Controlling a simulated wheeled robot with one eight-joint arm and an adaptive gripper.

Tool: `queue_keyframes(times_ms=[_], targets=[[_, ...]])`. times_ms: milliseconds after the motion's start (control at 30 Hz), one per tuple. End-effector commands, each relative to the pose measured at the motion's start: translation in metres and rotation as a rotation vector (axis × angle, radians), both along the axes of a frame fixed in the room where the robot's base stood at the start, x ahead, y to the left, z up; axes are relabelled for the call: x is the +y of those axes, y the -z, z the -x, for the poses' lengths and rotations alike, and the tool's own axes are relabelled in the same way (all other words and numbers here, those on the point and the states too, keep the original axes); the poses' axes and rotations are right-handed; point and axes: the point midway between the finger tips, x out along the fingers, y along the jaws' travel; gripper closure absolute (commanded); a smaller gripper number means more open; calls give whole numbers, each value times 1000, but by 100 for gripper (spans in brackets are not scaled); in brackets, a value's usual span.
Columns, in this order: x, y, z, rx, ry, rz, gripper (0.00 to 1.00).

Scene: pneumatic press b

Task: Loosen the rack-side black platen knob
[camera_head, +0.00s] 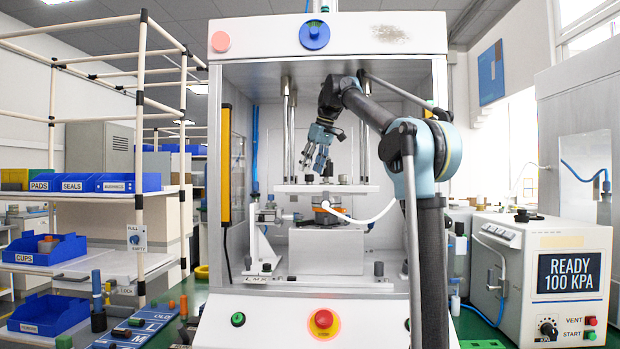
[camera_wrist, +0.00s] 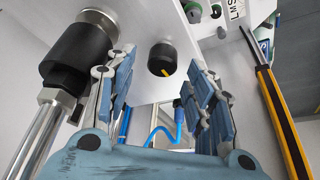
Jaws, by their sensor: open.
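My gripper (camera_head: 316,160) is open and empty, pointing down inside the press just above the white platen (camera_head: 290,188). In the wrist view its spread fingers (camera_wrist: 162,66) frame a round black knob with a yellow mark (camera_wrist: 162,60) on the white plate. The knob lies beyond the fingertips, with gaps on both sides; I cannot see any contact. In the head view a small dark knob (camera_head: 308,179) shows on the platen below the fingers, on the side toward the rack. Another dark knob (camera_head: 343,179) stands to its right.
A steel guide rod with a black collar (camera_wrist: 80,55) is close to the left finger in the wrist view. A yellow-and-black strip (camera_head: 226,165) lines the press's left wall. The shelf rack (camera_head: 140,150) stands left, the control box (camera_head: 560,270) right.

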Motion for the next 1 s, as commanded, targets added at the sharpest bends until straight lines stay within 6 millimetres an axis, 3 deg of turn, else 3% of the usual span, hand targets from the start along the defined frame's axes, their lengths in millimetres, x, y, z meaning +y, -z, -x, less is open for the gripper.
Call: queue_keyframes(times_ms=[333, 1000], targets=[[-9, -30, 8, 1, 1, 0, 51], [-10, -32, 9, 1, 0, 1, 51]])
